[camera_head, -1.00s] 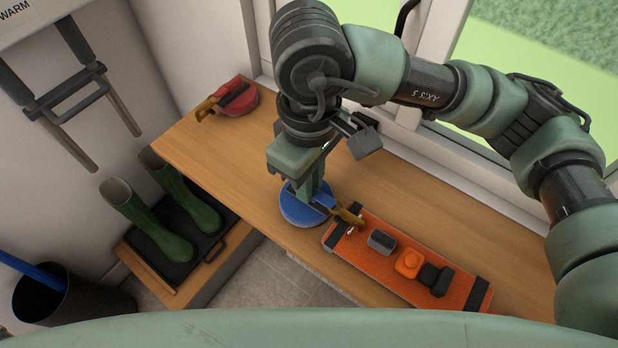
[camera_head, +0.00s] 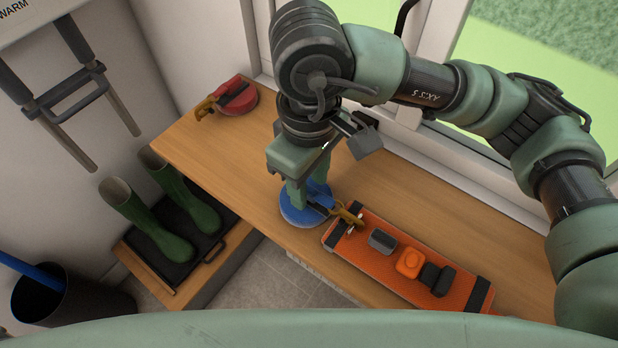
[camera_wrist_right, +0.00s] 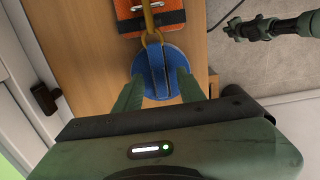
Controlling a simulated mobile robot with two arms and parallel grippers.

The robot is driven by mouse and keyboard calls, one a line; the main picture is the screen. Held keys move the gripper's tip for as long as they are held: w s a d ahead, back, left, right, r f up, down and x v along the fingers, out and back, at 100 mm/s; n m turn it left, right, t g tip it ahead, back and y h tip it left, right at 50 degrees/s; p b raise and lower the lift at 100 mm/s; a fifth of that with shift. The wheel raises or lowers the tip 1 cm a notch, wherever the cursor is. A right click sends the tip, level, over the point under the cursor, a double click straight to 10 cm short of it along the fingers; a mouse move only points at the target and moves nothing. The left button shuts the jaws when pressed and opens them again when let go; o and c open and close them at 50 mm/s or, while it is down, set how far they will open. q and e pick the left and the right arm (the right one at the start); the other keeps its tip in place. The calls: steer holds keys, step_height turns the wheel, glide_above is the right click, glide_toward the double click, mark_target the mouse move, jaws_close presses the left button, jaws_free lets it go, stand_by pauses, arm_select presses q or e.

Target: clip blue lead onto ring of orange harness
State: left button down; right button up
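The blue lead (camera_head: 299,210) is a round blue reel on the bench with a brass clip (camera_head: 350,217) at its end. The clip lies over the near-left end of the orange harness (camera_head: 375,262), by a small silver ring (camera_head: 352,229). I cannot tell whether clip and ring are linked. My right gripper (camera_head: 308,198) is low over the blue reel. Its fingers are spread on either side of the reel's raised blue middle, which also shows in the right wrist view (camera_wrist_right: 158,72). My left gripper (camera_wrist_right: 245,29) shows small at that view's top right, away from the reel; its fingers are unclear.
A red lead (camera_head: 238,98) with a brass clip lies at the bench's far-left end. Green boots (camera_head: 165,225) stand on a black tray at lower left, by a dark bucket (camera_head: 60,305). The wooden bench (camera_head: 205,150) is clear between the red and blue leads.

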step_height(320, 180, up, 8)
steer(key=shift+f+b, duration=0.1)
steer(key=shift+b, duration=0.55)
